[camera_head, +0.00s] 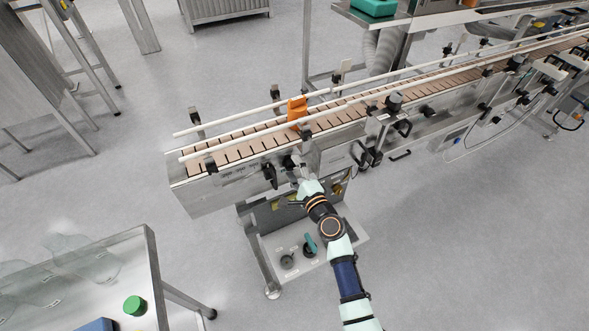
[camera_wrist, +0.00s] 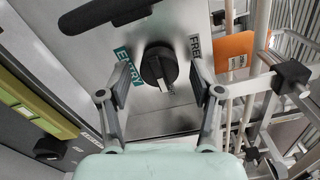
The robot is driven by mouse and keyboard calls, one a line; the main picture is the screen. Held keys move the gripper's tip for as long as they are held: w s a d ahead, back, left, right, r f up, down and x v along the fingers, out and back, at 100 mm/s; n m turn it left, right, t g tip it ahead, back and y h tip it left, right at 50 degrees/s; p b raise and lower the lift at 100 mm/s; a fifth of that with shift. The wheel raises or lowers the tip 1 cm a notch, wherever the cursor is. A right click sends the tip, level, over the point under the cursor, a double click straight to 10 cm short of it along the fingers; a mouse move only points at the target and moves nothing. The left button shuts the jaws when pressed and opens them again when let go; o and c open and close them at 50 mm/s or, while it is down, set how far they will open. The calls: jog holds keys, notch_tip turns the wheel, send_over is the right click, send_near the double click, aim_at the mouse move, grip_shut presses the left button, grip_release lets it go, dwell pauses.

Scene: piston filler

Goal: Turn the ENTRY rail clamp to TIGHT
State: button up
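The ENTRY rail clamp knob (camera_wrist: 157,66) is round and black with a light pointer, on a grey metal plate in the wrist view. The pointer aims down toward my gripper, slightly right. A teal ENTRY label (camera_wrist: 122,77) is left of the knob. A FREE label (camera_wrist: 194,46) is at its upper right. A dark label beside the pointer tip is too small to read. My gripper (camera_wrist: 159,76) is open, with one finger on each side of the knob and visible gaps to it. In the head view my gripper (camera_head: 303,176) is at the conveyor's near side and covers the knob.
The conveyor (camera_head: 240,147) runs to the upper right between white guide rails (camera_head: 225,144). An orange block (camera_head: 297,111) stands on it. A black handle (camera_wrist: 103,14) is above the knob in the wrist view. A metal table (camera_head: 135,255) stands at lower left; floor between is clear.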

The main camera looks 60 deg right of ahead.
jog(key=v, duration=1.2)
dwell(0.4)
